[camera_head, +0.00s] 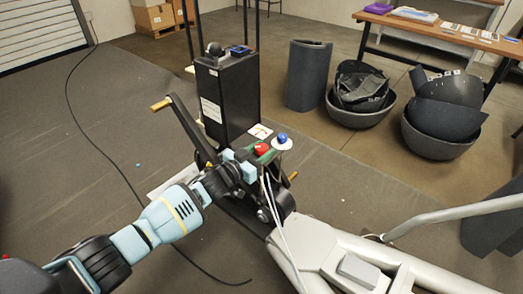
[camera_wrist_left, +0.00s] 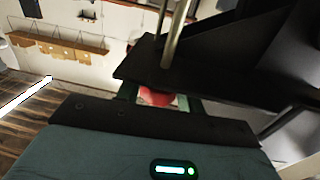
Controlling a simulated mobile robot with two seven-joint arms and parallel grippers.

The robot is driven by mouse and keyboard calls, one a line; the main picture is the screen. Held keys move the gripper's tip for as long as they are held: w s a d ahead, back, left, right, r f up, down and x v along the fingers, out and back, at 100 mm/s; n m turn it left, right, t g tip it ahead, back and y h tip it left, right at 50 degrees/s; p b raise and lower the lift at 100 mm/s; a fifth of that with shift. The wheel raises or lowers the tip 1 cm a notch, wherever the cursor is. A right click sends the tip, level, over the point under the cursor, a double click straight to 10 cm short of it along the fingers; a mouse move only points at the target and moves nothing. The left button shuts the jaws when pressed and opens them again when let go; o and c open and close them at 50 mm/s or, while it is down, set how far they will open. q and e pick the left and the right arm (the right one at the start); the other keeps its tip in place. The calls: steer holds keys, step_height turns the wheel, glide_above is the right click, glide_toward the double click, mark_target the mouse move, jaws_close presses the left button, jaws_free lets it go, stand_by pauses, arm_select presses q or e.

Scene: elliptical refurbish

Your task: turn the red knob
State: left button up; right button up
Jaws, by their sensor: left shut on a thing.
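The red knob (camera_head: 261,149) sits on top of the elliptical machine's front mechanism, in the middle of the head view. My left gripper (camera_head: 258,154) reaches it from the left and is shut on it. In the left wrist view the red knob (camera_wrist_left: 157,97) shows between the two fingers (camera_wrist_left: 157,100), partly hidden behind a dark bar and the gripper's body. The turn angle of the knob cannot be told. My right gripper is not in view.
A blue ball knob (camera_head: 282,138) stands close to the right of the red one. A tall black box (camera_head: 228,95) rises behind, and a crank arm (camera_head: 190,128) slants beside it. The light grey machine frame (camera_head: 335,255) fills the lower right. Open floor lies left.

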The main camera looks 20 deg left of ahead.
mark_target(256, 154)
arm_select(q)
steer(key=o, duration=1)
steer(key=shift+c, duration=0.2)
steer(key=p+v, duration=0.2)
steer(key=v, duration=0.4)
steer(key=shift+s+a, duration=0.2)
steer(key=shift+s, duration=0.15)
steer(key=shift+s+a, duration=0.2)
steer(key=shift+s, duration=0.3)
